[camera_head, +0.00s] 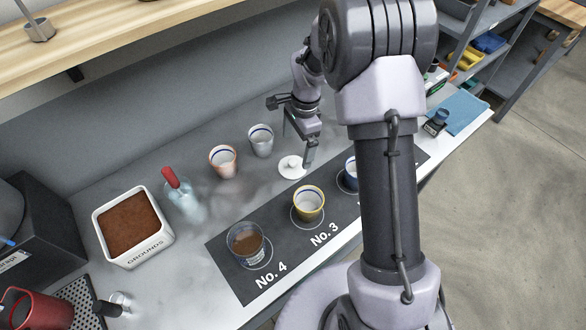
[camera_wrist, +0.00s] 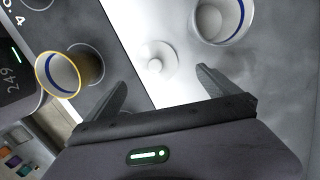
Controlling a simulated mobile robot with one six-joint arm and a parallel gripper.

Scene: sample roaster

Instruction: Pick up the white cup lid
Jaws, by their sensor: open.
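The white cup lid (camera_head: 292,167) is a small round disc with a raised knob, lying on the grey counter just behind the dark mat. In the wrist view the lid (camera_wrist: 157,62) lies beyond my fingertips, roughly between their lines. My gripper (camera_head: 297,150) is above the counter close to the lid, pointing down. In the wrist view my gripper (camera_wrist: 164,78) has its two fingers spread wide with nothing between them. I cannot tell the exact height of the fingertips above the lid.
A yellow-rimmed cup (camera_head: 309,203) and a glass of brown liquid (camera_head: 246,244) stand on the dark mat (camera_head: 228,268). Two cups, white (camera_head: 261,140) and orange-rimmed (camera_head: 223,160), stand behind. A blue-rimmed cup (camera_head: 350,173) is partly hidden by my arm. A grounds bin (camera_head: 155,249) stands left.

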